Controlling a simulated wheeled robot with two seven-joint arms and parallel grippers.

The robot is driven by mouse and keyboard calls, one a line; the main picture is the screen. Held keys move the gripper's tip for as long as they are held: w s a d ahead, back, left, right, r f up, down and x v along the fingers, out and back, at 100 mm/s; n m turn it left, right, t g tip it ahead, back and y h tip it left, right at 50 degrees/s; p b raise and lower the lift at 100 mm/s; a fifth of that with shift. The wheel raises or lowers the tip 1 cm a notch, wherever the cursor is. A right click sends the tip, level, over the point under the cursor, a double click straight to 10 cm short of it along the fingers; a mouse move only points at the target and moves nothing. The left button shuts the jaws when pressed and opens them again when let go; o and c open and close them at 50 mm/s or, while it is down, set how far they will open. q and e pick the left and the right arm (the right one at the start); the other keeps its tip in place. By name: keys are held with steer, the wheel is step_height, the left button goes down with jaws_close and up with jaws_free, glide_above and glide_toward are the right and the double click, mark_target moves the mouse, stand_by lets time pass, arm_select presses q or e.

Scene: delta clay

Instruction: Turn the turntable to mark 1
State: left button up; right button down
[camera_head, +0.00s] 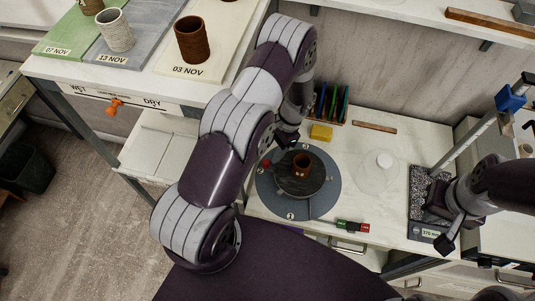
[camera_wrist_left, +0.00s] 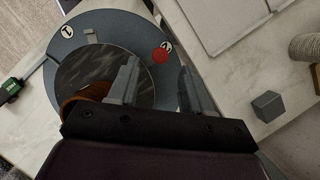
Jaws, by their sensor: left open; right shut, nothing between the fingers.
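The turntable is a grey-blue round base (camera_head: 325,202) with a dark inner disc (camera_head: 300,187) and white numbered marks on its rim. In the left wrist view its disc (camera_wrist_left: 105,65) fills the upper left. A brown cup (camera_head: 302,170) stands on the disc; the wrist view shows part of it (camera_wrist_left: 85,95) behind the gripper. A red knob (camera_head: 266,163) lies at the left edge, and shows in the wrist view (camera_wrist_left: 159,55) beside a rim mark. My left gripper (camera_wrist_left: 158,75) is open above the rim, the knob appearing between its fingers. My right gripper (camera_head: 447,238) is shut and empty at the right.
A yellow block (camera_head: 321,132) and a rack of coloured tools (camera_head: 330,102) stand behind the turntable. A green, red and black tool (camera_head: 351,226) lies in front.

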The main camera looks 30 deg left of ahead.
mark_target(267, 162)
arm_select(q)
steer(key=p+x, duration=0.1)
steer(key=x, duration=0.3)
steer(key=shift+w+f, duration=0.1)
steer(key=shift+f, duration=0.05)
steer(key=shift+s+a+f, duration=0.1)
steer(key=shift+s+f, duration=0.1)
steer(key=shift+f, duration=0.25)
jaws_close()
